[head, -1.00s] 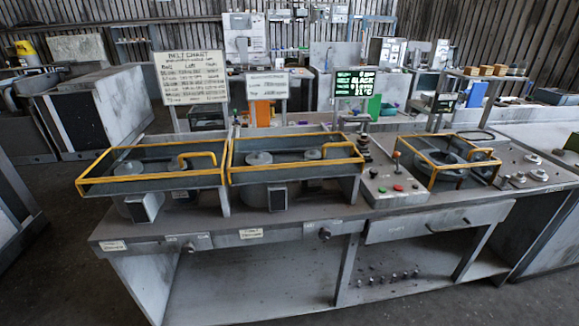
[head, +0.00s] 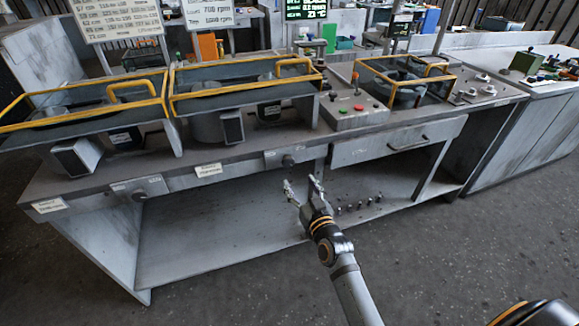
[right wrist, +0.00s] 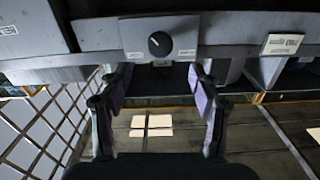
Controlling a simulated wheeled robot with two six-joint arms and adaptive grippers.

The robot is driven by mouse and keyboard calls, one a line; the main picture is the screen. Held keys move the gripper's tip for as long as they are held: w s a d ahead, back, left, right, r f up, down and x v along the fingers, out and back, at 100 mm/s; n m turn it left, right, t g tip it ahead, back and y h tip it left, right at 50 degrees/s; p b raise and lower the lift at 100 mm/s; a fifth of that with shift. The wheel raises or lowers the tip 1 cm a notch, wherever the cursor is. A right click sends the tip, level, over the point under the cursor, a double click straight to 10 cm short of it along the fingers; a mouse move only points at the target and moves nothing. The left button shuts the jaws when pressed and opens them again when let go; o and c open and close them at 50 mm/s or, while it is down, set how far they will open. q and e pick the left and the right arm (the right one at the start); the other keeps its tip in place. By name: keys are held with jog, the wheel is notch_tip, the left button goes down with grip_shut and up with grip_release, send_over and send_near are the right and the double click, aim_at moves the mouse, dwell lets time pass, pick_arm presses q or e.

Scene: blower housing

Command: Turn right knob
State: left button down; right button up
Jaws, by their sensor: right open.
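The right knob (head: 288,160) is a small dark round knob on the bench's front panel, left of the drawer. In the right wrist view the knob (right wrist: 159,43) shows clearly on its grey plate, with a pale pointer mark and a small label on each side. My right gripper (head: 303,191) is open and empty, in front of and below the right knob in the head view. In the right wrist view its two fingers (right wrist: 158,88) stand apart, with the knob beyond the gap between them, not touched. My left gripper is not in view.
The left knob (head: 138,196) is further left on the same front panel. A drawer (head: 390,145) with a handle lies right of the right knob. Yellow-railed housings (head: 240,95) stand on the bench. Several small items (head: 360,203) lie on the lower shelf. The floor in front is clear.

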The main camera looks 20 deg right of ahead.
aim_at(289, 163)
jog(key=w, duration=1)
jog(key=shift+a+p, duration=0.15)
jog(key=shift+p, duration=0.2)
jog(key=shift+s, duration=0.1)
jog(key=c, duration=1.2)
